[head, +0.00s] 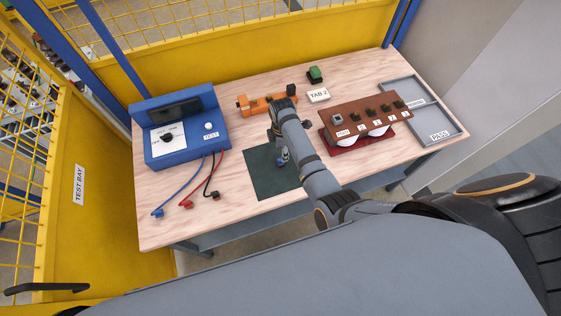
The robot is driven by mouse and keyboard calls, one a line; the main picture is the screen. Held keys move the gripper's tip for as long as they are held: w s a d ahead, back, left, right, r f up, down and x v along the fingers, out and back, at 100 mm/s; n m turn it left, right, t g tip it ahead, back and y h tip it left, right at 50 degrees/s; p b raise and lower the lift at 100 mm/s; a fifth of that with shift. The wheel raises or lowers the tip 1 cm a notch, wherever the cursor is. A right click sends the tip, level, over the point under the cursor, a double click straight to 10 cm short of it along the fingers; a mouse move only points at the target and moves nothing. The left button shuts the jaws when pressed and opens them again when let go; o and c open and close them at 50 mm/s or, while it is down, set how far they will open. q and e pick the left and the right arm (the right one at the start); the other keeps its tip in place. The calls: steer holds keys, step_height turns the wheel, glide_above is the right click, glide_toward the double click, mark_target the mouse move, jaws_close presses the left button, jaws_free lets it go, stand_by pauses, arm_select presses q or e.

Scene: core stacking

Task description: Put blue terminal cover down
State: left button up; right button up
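A dark green mat (262,182) lies at the front middle of the wooden bench. My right arm comes in from the lower right and reaches over the mat. Its gripper (283,158) is low over the mat, small and partly hidden by the arm. I cannot tell whether its fingers are open or shut. A small grey-blue shape shows there, but I cannot tell whether it is gripper or a held part. I cannot clearly make out a blue terminal cover. My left gripper is not in view.
A blue tester (184,130) with blue, red and black leads stands left. An orange fixture (258,103), a green block (315,75) and a TAB 2 card (319,95) lie behind. A brown rack (345,112) over a red base and a grey PASS tray (425,128) are right.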

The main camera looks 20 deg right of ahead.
step_height(320, 180, down, 3)
steer(key=shift+s+r+n, duration=0.1)
steer(key=shift+n, duration=0.2)
step_height(320, 180, down, 2)
steer(key=shift+f+b, duration=0.1)
steer(key=shift+b, duration=0.95)
steer(key=f+b, duration=0.4)
steer(key=b, duration=0.1)
steer(key=w+f+b, duration=0.1)
steer(key=f+b, duration=0.1)
steer(key=b, duration=0.1)
steer(key=shift+a, duration=0.15)
steer(key=shift+r, duration=0.25)
steer(key=shift+s, duration=0.1)
jaws_close()
